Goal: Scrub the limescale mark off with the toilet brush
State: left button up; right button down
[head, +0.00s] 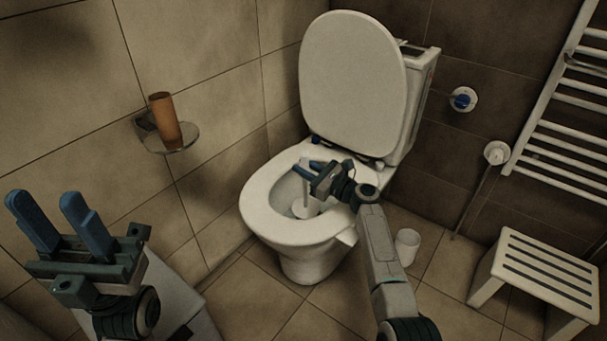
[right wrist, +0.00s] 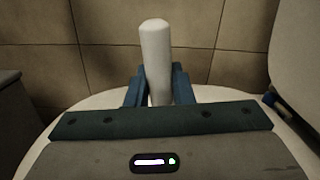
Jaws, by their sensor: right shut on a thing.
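The toilet (head: 313,262) stands in the corner with its lid (head: 352,80) raised against the cistern. My right gripper (head: 309,167) is over the open bowl, shut on the white handle of the toilet brush (head: 304,207). The brush is roughly upright, with its white head down in the bowl. In the right wrist view the handle (right wrist: 155,55) stands between the two blue fingers. No limescale mark can be made out in either view; the brush, arm and rim hide part of the bowl. My left gripper (head: 62,222) is open and empty at the far left, away from the toilet.
A white cup-like holder (head: 407,246) stands on the floor right of the toilet. A white slatted stool (head: 545,270) is at the lower right, below a towel radiator (head: 570,120). An orange-brown tumbler (head: 164,118) sits on a glass wall shelf (head: 178,141).

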jog(key=shift+w+d+f+b, duration=0.15)
jog(key=shift+w+d+b, duration=0.1)
jog(key=shift+w+b, duration=0.55)
jog(key=shift+w+d, duration=0.1)
jog(key=shift+w, duration=0.25)
jog(key=shift+s+a+r+p, duration=0.3)
jog(key=shift+s+a+p, duration=0.15)
jog(key=shift+s+p, duration=0.15)
jog(key=shift+s+d+f+p, duration=0.15)
jog(key=shift+s+p, duration=0.85)
jog(key=shift+p, duration=0.1)
dwell(0.3)
